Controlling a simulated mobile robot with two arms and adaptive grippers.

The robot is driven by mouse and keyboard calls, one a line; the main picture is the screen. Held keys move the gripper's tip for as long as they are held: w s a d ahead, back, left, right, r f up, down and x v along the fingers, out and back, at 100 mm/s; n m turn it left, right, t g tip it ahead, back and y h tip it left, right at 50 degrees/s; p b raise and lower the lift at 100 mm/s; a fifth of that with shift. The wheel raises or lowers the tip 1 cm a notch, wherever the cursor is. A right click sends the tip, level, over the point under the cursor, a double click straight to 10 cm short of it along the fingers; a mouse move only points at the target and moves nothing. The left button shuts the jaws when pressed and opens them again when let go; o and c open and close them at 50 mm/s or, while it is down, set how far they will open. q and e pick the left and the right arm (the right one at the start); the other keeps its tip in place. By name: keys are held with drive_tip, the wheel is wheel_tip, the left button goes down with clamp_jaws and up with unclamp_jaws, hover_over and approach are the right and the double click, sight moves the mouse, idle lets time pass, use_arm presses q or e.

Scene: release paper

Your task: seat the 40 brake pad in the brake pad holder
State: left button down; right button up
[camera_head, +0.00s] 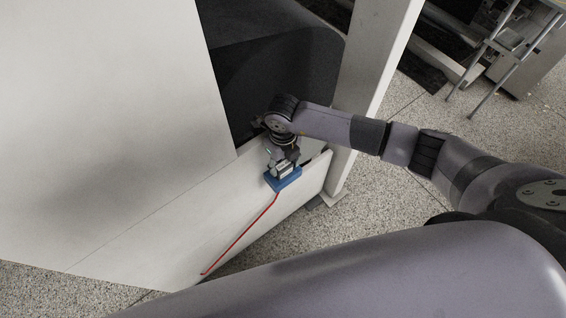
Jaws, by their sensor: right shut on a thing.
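My right gripper (283,168) points down at the upper edge of a white panel, beside a dark opening. It is shut on a small grey piece, which I take for the brake pad; the fingers hide most of it. A small blue block (288,182), perhaps the brake pad holder, lies directly below the fingertips at the panel. I cannot tell whether the grey piece touches the block or sits in it. No number is readable. My left gripper is not in view.
A thin red strip (240,235) runs down the white panel (170,235) from the blue block. A large white surface (100,110) fills the left. A white post (370,70) stands right of the dark opening (275,75).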

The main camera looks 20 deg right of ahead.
sight(283, 165)
drive_tip(key=shift+f, duration=0.45)
drive_tip(key=shift+f, duration=0.1)
drive_tip(key=o, duration=1.3)
drive_tip(key=shift+r, duration=0.25)
wheel_tip(283, 165, up, 12)
drive_tip(key=shift+f+b, duration=0.15)
drive_tip(key=shift+b, duration=0.3)
